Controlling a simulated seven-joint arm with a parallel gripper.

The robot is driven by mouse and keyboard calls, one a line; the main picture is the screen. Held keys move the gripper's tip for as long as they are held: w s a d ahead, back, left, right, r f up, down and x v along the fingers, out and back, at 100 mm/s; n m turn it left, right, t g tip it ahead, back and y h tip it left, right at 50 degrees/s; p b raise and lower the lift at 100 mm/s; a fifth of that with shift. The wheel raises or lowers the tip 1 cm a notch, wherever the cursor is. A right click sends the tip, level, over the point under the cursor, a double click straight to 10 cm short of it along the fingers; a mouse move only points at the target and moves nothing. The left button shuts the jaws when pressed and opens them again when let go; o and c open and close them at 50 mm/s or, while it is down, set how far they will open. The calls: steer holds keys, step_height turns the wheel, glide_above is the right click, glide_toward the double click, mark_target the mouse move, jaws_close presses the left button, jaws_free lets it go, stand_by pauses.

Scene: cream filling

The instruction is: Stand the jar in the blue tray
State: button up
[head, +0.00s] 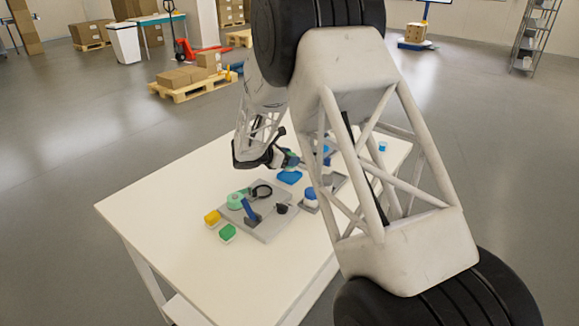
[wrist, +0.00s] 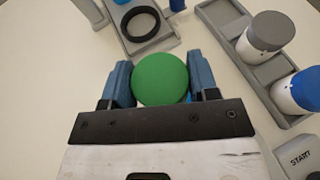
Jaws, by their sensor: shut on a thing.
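In the wrist view, a jar with a round green lid (wrist: 160,78) sits between the two blue fingers of my gripper (wrist: 160,88). The fingers are shut on it, and the lid hides its body. In the head view my gripper (head: 291,160) is over the far part of the table, close to the blue tray (head: 290,177). The tray is flat on the table and looks empty. My arm hides part of that area, and the height of the jar above the table is hard to tell.
A grey station (head: 268,228) with a blue lever and a black ring (wrist: 140,24) stands near the table's middle. Yellow (head: 212,217) and green (head: 228,233) trays lie beside it. A grey rack (wrist: 228,25) holds white jars with grey (wrist: 268,30) and blue lids. The table's left side is clear.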

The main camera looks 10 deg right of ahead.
steer(key=shift+f, duration=0.1)
steer(key=shift+f, duration=1.75)
steer(key=shift+f, duration=0.1)
steer(key=o, duration=1)
steer(key=shift+c, duration=0.2)
steer(key=v, duration=1.2)
steer(key=shift+r, duration=0.2)
